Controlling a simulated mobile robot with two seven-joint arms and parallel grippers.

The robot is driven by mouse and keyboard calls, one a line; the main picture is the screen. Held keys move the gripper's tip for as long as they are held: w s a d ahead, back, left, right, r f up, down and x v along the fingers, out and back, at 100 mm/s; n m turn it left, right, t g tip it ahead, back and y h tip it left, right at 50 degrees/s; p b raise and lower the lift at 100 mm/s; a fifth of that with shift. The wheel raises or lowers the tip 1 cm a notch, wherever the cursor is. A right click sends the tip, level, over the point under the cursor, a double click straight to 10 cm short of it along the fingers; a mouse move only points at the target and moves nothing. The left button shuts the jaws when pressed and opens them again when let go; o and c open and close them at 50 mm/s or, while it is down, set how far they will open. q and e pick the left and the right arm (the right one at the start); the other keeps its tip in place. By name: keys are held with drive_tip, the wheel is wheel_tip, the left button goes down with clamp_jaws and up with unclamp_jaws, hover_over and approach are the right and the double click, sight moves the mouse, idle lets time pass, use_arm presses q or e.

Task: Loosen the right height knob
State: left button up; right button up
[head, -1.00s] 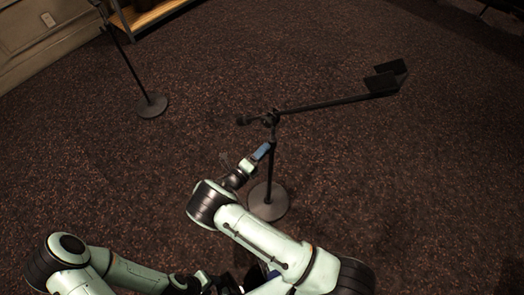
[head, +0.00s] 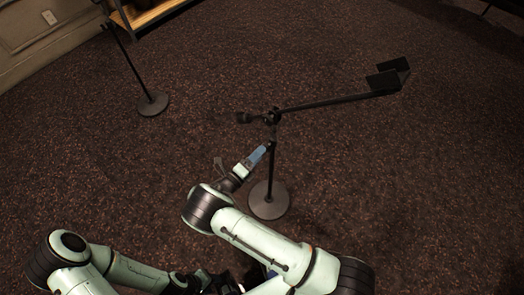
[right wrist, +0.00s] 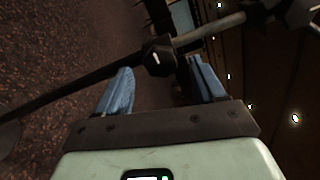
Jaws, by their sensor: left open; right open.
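The right microphone stand (head: 273,165) stands upright on its round base (head: 268,199), with a long boom reaching to the right. A clamp (head: 271,117) joins pole and boom. In the right wrist view a black knob (right wrist: 159,58) with a white mark sits on the stand, beyond and between my fingertips. My right gripper (head: 258,154) has blue fingers and is beside the upper pole, below the clamp; it shows open and empty in the right wrist view (right wrist: 160,82). My left gripper (head: 226,284) is low at the bottom edge, partly hidden and away from the stand.
A dark bracket-like piece (head: 387,79) is at the boom's right end. A wooden shelf (head: 148,13) and a panelled wall (head: 45,35) are behind. The carpet around the stand is clear.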

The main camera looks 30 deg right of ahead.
drive_tip(key=v, duration=1)
drive_tip(key=shift+b, duration=0.45)
drive_tip(key=shift+a, duration=0.15)
